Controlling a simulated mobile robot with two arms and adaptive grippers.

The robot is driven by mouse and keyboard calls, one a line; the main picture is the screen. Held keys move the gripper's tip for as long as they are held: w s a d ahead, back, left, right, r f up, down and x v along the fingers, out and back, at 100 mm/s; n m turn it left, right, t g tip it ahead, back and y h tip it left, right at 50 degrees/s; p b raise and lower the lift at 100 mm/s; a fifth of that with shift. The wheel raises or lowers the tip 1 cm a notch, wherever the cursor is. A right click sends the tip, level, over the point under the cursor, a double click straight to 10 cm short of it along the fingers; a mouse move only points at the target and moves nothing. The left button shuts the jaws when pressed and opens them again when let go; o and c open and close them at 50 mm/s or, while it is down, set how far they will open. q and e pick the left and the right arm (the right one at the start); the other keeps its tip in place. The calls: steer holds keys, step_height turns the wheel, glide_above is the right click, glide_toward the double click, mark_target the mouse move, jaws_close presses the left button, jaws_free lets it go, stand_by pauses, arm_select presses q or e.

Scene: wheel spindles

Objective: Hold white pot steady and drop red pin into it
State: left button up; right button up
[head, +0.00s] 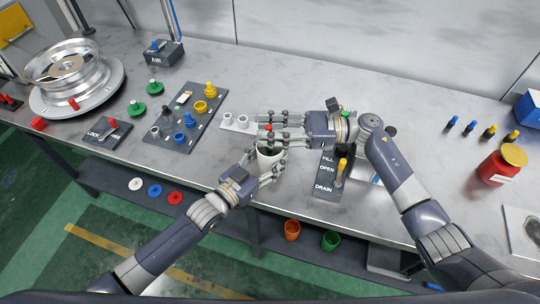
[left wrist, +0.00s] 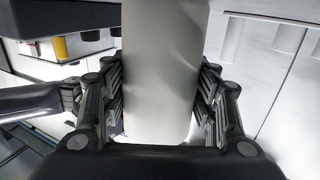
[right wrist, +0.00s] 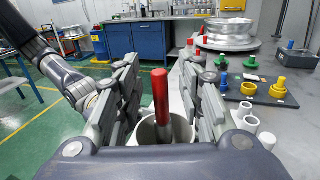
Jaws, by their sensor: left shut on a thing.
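The white pot (head: 266,160) is near the front edge of the table. My left gripper (head: 270,167) is shut on it, with a finger on either side; the pale pot wall (left wrist: 160,70) fills the middle of the left wrist view. The red pin (right wrist: 160,98) stands roughly upright in the right wrist view, its lower part inside the pot's rim (right wrist: 186,131). My right gripper (right wrist: 162,100) has its fingers on both sides of the pin, with gaps showing, so it looks open. In the head view only a bit of red (head: 268,127) shows between the right fingers.
A dark board (head: 187,119) with blue and yellow parts lies to the left, beside a pale strip with white cups (head: 226,119). A FILL/OPEN/DRAIN panel (head: 324,186) sits under my right arm. A red jar (head: 497,167) stands far right.

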steer(key=d, duration=1.2)
arm_select(q)
steer(key=o, duration=1.1)
steer(key=shift+o, duration=0.2)
steer(key=v, duration=1.2)
steer(key=shift+f, duration=0.1)
